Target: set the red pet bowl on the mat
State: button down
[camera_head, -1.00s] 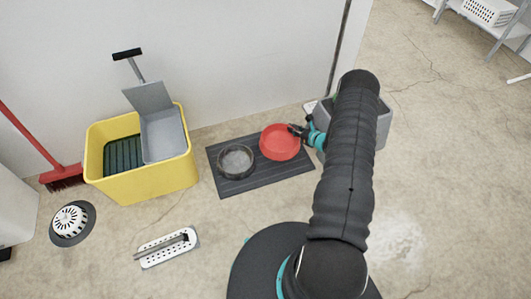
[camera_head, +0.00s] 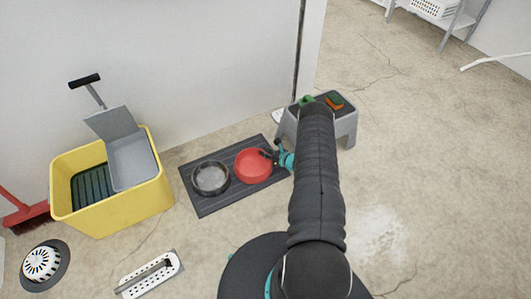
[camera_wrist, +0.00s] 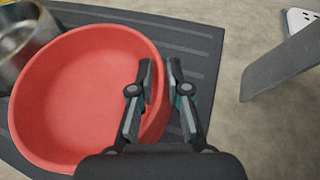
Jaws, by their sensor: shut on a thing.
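The red pet bowl (camera_head: 253,166) is over the right part of the dark ribbed mat (camera_head: 212,205), upright as far as I can see. My gripper (camera_head: 272,155) is shut on the bowl's right rim. In the wrist view the two fingers (camera_wrist: 158,85) straddle the wall of the red bowl (camera_wrist: 80,95). I cannot tell whether the bowl's underside touches the mat. A grey metal bowl (camera_head: 211,178) stands on the mat just left of the red bowl, and its edge shows in the wrist view (camera_wrist: 25,42).
A grey step stool (camera_head: 346,128) with a sponge (camera_head: 334,98) on it stands right of the mat, partly behind my arm. A yellow mop bucket (camera_head: 115,215) stands left. A floor drain (camera_head: 41,263) and a white slotted plate (camera_head: 150,274) lie in front. Open floor lies right.

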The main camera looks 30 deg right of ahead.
jog(key=shift+f, duration=0.15)
jog(key=c, duration=1.1)
grip_release()
jog(key=shift+c, duration=0.2)
